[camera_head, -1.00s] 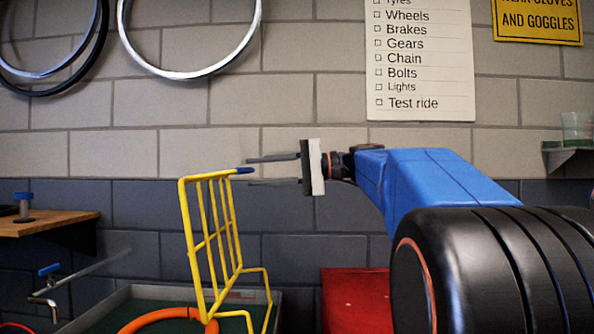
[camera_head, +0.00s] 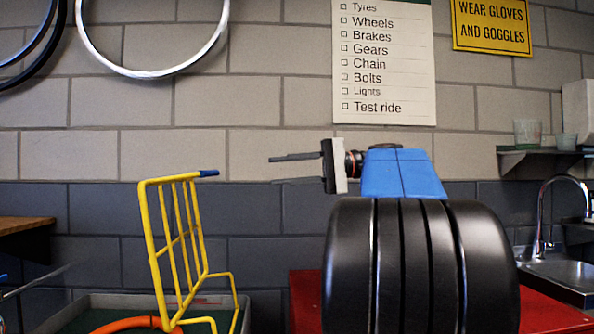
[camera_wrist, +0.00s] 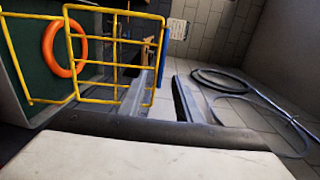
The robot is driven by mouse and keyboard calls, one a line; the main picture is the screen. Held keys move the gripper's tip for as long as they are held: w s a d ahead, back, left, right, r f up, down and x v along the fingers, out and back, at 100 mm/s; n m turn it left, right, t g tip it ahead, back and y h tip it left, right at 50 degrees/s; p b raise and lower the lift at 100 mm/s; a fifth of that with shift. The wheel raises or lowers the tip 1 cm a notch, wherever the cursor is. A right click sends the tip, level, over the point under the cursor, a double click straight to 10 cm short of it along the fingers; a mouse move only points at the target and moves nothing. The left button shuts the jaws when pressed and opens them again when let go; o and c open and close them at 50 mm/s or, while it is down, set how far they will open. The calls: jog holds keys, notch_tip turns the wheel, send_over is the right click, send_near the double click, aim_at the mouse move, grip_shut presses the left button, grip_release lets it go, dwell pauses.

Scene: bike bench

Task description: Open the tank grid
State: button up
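The yellow tank grid (camera_head: 157,250) stands raised, nearly upright and leaning slightly, above the tank (camera_head: 95,299) in the head view. A blue grip (camera_head: 209,173) caps its top corner. In the wrist view the yellow grid (camera_wrist: 113,13) shows at the upper left, in front of the green tank interior (camera_wrist: 22,45). My gripper (camera_head: 272,170) is right of the blue grip, apart from it, with its fingers pointing left. The fingers are spread with nothing between them; the gap also shows in the wrist view (camera_wrist: 165,90).
An orange ring (camera_head: 130,324) lies in the tank. A red cabinet (camera_head: 305,300) is right of the tank, partly hidden by my arm. A sink (camera_head: 565,275) and wall shelf (camera_head: 540,153) are at the right.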

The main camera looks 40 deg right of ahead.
jog(key=shift+v, duration=1.55)
jog(key=shift+a+f, duration=0.1)
jog(key=a+f+g+h, duration=0.2)
jog(key=a+f+h, duration=0.1)
jog(key=a+f, duration=0.7)
jog(key=a+f+g+h, duration=0.2)
jog(key=a+f, duration=0.6)
jog(key=f, duration=0.5)
jog(key=s+f+n+h, duration=0.3)
jog(key=s+f, duration=0.4)
jog(key=f, duration=0.6)
jog(key=s+f+n+g+h, duration=0.1)
jog(key=s+f+n+h, duration=0.3)
jog(key=f, duration=0.9)
jog(key=s+h, duration=0.1)
jog(key=s, duration=0.2)
jog(key=shift+s+a+h, duration=0.25)
jog(key=shift+a+h, duration=0.05)
jog(key=shift+h, duration=0.1)
